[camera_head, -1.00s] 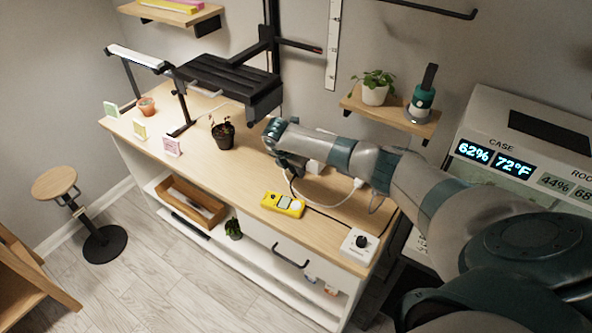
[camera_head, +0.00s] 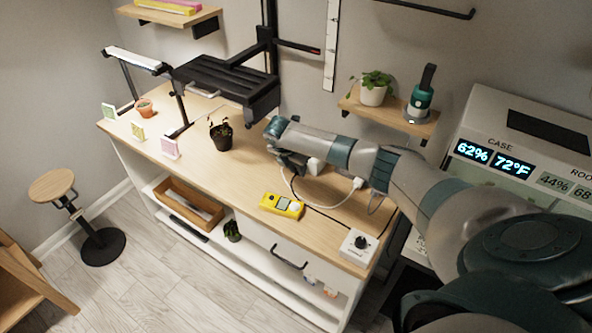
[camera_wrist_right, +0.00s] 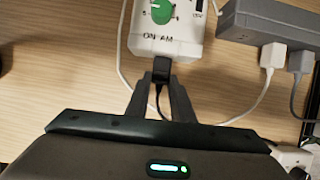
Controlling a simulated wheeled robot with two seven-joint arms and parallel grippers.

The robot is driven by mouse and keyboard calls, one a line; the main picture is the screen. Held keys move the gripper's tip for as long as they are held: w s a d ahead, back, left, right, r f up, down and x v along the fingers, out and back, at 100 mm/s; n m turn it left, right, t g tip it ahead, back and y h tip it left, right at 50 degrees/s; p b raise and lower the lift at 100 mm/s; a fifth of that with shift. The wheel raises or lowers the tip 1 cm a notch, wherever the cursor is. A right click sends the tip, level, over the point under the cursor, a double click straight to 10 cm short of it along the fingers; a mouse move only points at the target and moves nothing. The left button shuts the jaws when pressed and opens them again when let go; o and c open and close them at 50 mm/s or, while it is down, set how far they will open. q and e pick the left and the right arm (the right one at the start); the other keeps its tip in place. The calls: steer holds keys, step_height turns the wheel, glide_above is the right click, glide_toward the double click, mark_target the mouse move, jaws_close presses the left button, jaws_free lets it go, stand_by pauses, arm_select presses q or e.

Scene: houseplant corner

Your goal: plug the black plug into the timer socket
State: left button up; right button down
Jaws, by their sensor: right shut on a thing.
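The timer (camera_wrist_right: 143,38) is a white box with a green dial at the top of the right wrist view. The black plug (camera_wrist_right: 161,70) is at its near edge, below the "ON AM" marking. My right gripper (camera_wrist_right: 162,84) is shut on the plug, and a thin black cord runs back between the fingers. The plug's front end meets or nearly meets the timer's edge; I cannot tell whether it is inserted. In the head view my right gripper (camera_head: 288,165) is low over the wooden bench, with its fingertips and the plug largely hidden. My left gripper is not in view.
A grey power strip (camera_wrist_right: 245,23) with white and grey plugs lies right of the timer, and a white cable loops around. On the bench (camera_head: 235,175) are a yellow meter (camera_head: 282,205), a white knob box (camera_head: 359,247) and a dark potted seedling (camera_head: 222,137).

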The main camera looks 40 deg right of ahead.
steer(key=c, duration=1.5)
jaws_free()
steer(key=shift+o, duration=0.2)
steer(key=b+v, duration=0.3)
steer(key=v, duration=1.4)
steer(key=shift+r+b, duration=0.2)
steer(key=shift+b, duration=0.15)
